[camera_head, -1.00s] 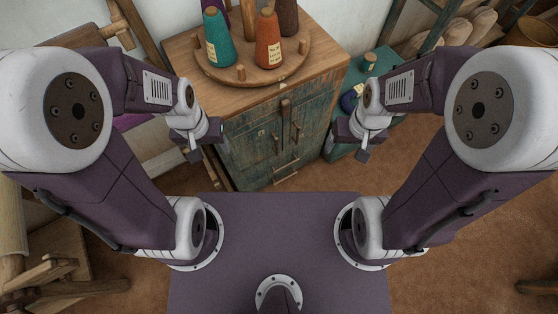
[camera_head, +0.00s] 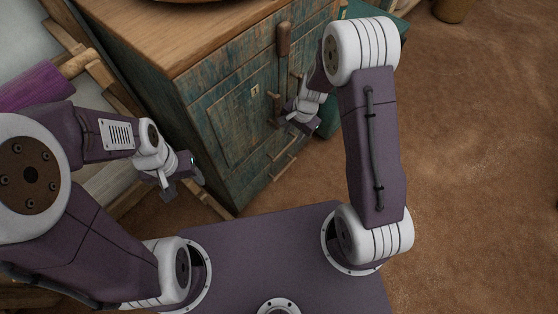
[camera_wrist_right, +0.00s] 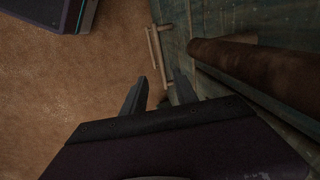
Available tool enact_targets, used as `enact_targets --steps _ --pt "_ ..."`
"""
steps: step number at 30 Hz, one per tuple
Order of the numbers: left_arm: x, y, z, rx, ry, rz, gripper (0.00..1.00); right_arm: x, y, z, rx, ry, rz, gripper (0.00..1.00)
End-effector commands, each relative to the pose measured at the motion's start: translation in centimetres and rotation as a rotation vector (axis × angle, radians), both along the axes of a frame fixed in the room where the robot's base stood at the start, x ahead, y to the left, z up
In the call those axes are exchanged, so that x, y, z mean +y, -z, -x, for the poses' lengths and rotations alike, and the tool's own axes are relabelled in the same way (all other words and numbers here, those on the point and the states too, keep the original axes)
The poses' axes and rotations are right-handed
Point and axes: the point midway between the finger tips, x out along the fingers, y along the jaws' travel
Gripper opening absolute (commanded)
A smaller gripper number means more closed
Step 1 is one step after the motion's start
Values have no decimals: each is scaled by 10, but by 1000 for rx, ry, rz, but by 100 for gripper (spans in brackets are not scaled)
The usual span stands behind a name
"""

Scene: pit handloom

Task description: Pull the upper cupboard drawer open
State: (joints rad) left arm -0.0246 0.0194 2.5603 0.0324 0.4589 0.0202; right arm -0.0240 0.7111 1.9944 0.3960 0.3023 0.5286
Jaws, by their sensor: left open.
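The cupboard (camera_head: 225,130) has worn blue-green doors and a wooden top. Low on its front are two pale bar handles, an upper drawer handle (camera_head: 284,147) and a lower one (camera_head: 283,169). My right gripper (camera_head: 284,121) is in front of the cupboard, just above the upper bar handle and near a brown door pull (camera_head: 275,107). In the right wrist view its two fingers (camera_wrist_right: 160,76) stand apart with nothing seen held; a pale bar handle (camera_wrist_right: 155,55) lies beyond them. My left gripper (camera_head: 183,188) is open and empty, left of the cupboard front.
In the right wrist view a thick brown bar (camera_wrist_right: 265,75) runs close to the right of the fingers. A wooden latch (camera_head: 284,38) hangs at the cupboard's top edge. Wooden frame bars (camera_head: 105,80) stand at left.

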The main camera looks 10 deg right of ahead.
Motion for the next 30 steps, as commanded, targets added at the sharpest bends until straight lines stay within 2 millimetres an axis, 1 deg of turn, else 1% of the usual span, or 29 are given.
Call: enact_targets --steps 1,3,8,10,18,21,25,30 --pt "0 11 0 -1 0 0 60 0 14 -2 1 16 -3 35" --pt "0 12 0 -1 0 0 60 0 18 -5 0 30 -6 35" --pt "0 11 0 -1 0 0 60 0 18 -5 2 35 -7 35" --pt "0 17 0 -1 0 0 60 1 26 -5 2 34 -7 35" --pt "0 55 0 -1 0 0 60 7 84 -13 3 32 -6 35" --pt "0 64 0 -1 0 0 60 9 98 -16 3 32 -6 35" --pt "0 68 0 -1 0 0 60 10 106 -18 2 33 -5 35" --pt "0 67 0 -1 0 0 60 11 106 -18 2 33 -5 35"
